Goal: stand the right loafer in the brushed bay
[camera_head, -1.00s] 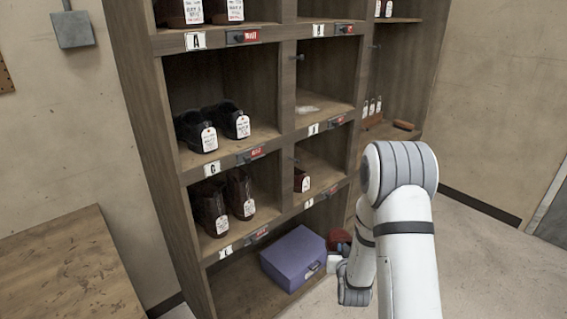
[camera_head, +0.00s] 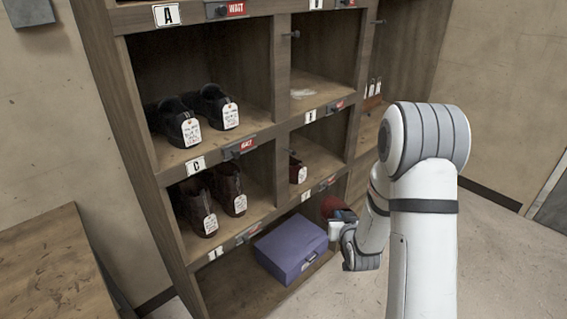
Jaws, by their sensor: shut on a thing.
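My gripper (camera_head: 343,216) is at the lower right of the shelf unit, partly hidden by my own wrist. It is shut on a dark red thing (camera_head: 330,206) that looks like the right loafer; little of it shows. A matching dark red loafer (camera_head: 298,170) with a white tag stands in the small right bay of the row above. The bay over that one (camera_head: 322,84) is empty of shoes and has a pale patch on its floor. I cannot tell for certain which bay is the brushed one.
Black shoes (camera_head: 195,118) and brown shoes (camera_head: 212,199) with tags fill the left bays. A purple box (camera_head: 291,248) sits in the bottom bay, left of my gripper. Small pegs and red tags line the shelf edges. A wooden table (camera_head: 55,268) stands at lower left.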

